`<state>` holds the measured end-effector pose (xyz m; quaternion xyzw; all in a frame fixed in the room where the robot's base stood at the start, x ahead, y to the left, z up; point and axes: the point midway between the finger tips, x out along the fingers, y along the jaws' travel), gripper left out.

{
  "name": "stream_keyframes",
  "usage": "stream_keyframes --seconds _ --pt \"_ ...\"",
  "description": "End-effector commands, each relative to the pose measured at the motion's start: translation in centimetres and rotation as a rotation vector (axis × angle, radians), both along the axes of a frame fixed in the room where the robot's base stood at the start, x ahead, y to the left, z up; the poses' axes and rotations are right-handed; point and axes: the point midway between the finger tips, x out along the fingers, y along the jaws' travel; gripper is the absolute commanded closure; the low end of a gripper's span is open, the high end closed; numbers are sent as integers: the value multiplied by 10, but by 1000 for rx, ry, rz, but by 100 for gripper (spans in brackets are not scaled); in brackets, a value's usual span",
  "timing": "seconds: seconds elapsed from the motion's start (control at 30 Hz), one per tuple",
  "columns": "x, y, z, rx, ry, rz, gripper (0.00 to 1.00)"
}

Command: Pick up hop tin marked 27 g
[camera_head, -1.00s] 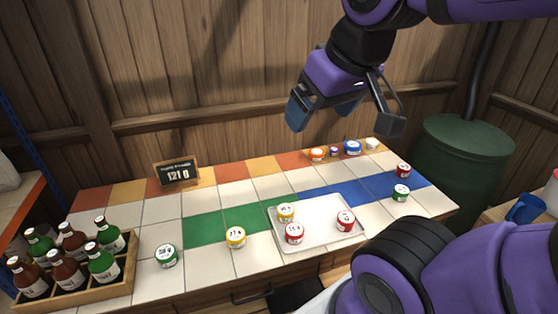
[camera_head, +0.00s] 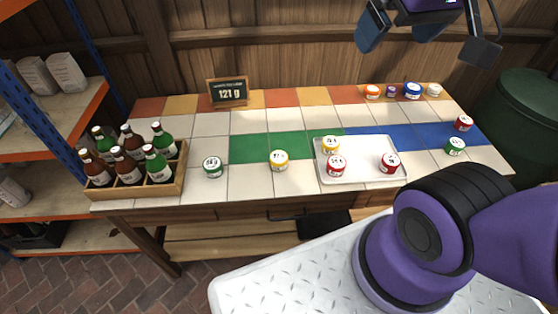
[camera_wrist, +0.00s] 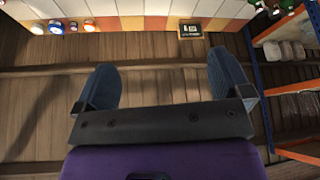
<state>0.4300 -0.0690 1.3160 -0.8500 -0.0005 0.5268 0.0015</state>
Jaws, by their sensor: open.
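Several small hop tins stand on the tiled table, their marks too small to read surely, so I cannot tell which says 27 g. A green tin (camera_head: 213,167) and a yellow tin (camera_head: 279,160) stand left of the white tray (camera_head: 362,177). The tray holds a yellow tin (camera_head: 330,145), a red tin (camera_head: 336,166) and another red tin (camera_head: 389,163). A green tin (camera_head: 455,147) and a red tin (camera_head: 463,123) stand at the right. My gripper (camera_head: 425,38) is open and empty, high above the table's back; its fingers also show in the wrist view (camera_wrist: 165,82).
A wooden crate (camera_head: 176,187) of bottles stands at the left end. A sign (camera_head: 228,92) reading 121 g stands at the back. A green barrel (camera_head: 520,120) is beyond the right end.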

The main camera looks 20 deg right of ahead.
Motion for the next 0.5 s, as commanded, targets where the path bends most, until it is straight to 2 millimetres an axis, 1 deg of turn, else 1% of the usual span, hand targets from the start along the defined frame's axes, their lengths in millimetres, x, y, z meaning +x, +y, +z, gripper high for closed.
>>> stream_keyframes --seconds 0.07,0.17,0.37,0.5 --pt "4 1 -1 2 6 2 4" --pt "16 2 -4 9 22 10 4" --pt "61 9 -21 28 75 32 4" --pt "94 15 -39 41 112 46 4"
